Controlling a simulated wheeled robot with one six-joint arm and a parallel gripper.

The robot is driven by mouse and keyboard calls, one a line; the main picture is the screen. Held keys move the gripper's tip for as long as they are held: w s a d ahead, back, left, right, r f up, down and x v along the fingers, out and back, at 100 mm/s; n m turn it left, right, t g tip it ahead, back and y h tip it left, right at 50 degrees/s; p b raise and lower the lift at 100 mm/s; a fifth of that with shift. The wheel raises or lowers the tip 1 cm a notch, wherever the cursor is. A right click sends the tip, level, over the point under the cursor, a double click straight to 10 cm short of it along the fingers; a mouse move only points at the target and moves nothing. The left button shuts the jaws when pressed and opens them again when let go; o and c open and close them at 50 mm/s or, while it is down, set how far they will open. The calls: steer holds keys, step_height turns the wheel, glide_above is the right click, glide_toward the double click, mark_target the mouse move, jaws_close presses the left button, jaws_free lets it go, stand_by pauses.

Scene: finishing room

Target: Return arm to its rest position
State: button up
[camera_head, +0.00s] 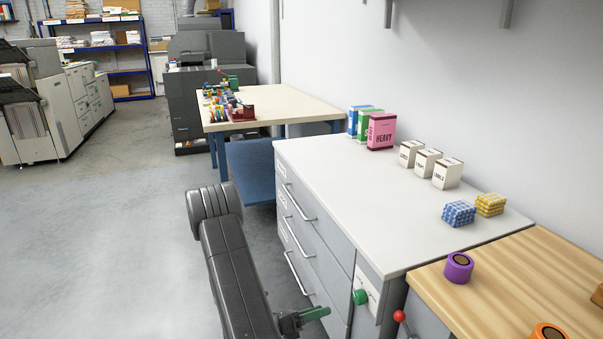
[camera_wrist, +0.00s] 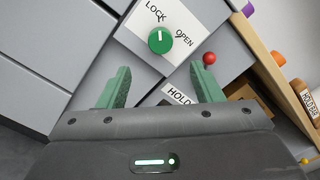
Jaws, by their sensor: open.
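My gripper (camera_head: 312,316) is low at the front of the grey drawer cabinet (camera_head: 330,228), with its green fingers pointing right toward the cabinet's end. In the wrist view the two green fingers (camera_wrist: 160,78) stand wide apart with nothing between them. A green knob (camera_wrist: 160,40) on a white plate marked LOCK and OPEN lies beyond the fingertips, apart from them. Its pale mark points up in that view, toward the word LOCK. The knob also shows in the head view (camera_head: 360,297). My arm (camera_head: 236,268) reaches down along the left of the cabinet.
A red ball-topped lever (camera_head: 399,316) stands right of the knob, beside the wooden bench (camera_head: 500,270). A purple roll (camera_head: 458,267) is on the bench. Boxes, including a pink HEAVY one (camera_head: 381,131), stand on the cabinet top. Open floor (camera_head: 110,240) lies to the left.

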mark_target(355, 299)
steer(key=x, duration=1.1)
steer(key=shift+d+r, duration=0.1)
steer(key=shift+d, duration=0.05)
steer(key=v, duration=1.4)
steer(key=x, duration=1.3)
steer(key=shift+w+d, duration=0.1)
steer(key=shift+d, duration=0.15)
steer(key=shift+w+d+b, duration=0.15)
steer(key=shift+d+b, duration=0.1)
steer(key=shift+b, duration=0.2)
steer(key=shift+a+m+b, duration=0.1)
steer(key=shift+m+b, duration=0.65)
steer(key=shift+m, duration=0.35)
steer(key=m+b, duration=0.3)
steer(key=m, duration=0.1)
steer(key=shift+m, duration=0.4)
steer(key=m+b, duration=0.3)
steer(key=m, duration=0.1)
steer(key=shift+m+g, duration=0.3)
steer(key=shift+m+b, duration=0.65)
steer(key=shift+m, duration=0.55)
